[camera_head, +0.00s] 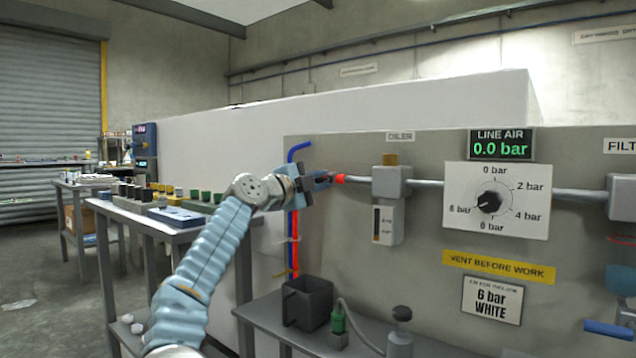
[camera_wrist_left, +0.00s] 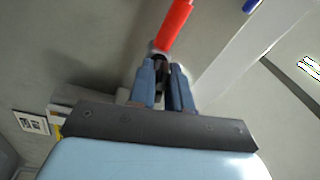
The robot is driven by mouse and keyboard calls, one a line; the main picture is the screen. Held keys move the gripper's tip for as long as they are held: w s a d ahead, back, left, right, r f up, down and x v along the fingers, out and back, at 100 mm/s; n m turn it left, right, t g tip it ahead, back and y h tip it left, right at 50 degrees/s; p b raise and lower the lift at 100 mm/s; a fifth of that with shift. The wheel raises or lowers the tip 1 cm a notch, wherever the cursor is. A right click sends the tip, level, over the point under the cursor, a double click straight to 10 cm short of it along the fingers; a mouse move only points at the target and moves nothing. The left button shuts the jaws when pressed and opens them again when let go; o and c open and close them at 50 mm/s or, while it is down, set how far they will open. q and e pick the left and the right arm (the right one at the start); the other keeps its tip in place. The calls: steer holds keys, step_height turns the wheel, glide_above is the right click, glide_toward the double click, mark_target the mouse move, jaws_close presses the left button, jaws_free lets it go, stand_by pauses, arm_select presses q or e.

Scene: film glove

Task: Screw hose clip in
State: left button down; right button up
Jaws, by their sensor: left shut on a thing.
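My left gripper (camera_head: 328,180) is at the left end of the horizontal grey pipe on the panel. It is shut on a small dark piece (camera_wrist_left: 160,66) that shows between its fingers in the left wrist view. I cannot tell for certain that this is the hose clip. A grey rim shows there at the base of a red tube-like part (camera_wrist_left: 174,26), just past the fingertips. In the head view a short red part (camera_head: 340,179) shows between the fingertips and the oiler (camera_head: 391,183). The fingers hide any screw. My right gripper is out of view.
A dial plate (camera_head: 523,223), a line air display (camera_head: 502,145) reading 0.0 bar and signs are on the panel. Blue (camera_head: 298,150) and red (camera_head: 295,240) tubes hang behind my left wrist. A dark bin (camera_head: 306,303) stands below. A bench (camera_head: 140,212) with small parts is left.

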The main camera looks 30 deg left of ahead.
arm_select(q)
steer(key=shift+d+f, duration=0.1)
steer(key=shift+f, duration=0.05)
steer(key=c, duration=1.1)
jaws_free()
steer(key=shift+o, duration=0.2)
steer(key=shift+s+a+b, duration=0.2)
steer(key=shift+s+b, duration=0.15)
steer(key=shift+b, duration=0.05)
steer(key=b+v, duration=0.1)
steer(key=v, duration=1.2)
steer(key=shift+d, duration=0.1)
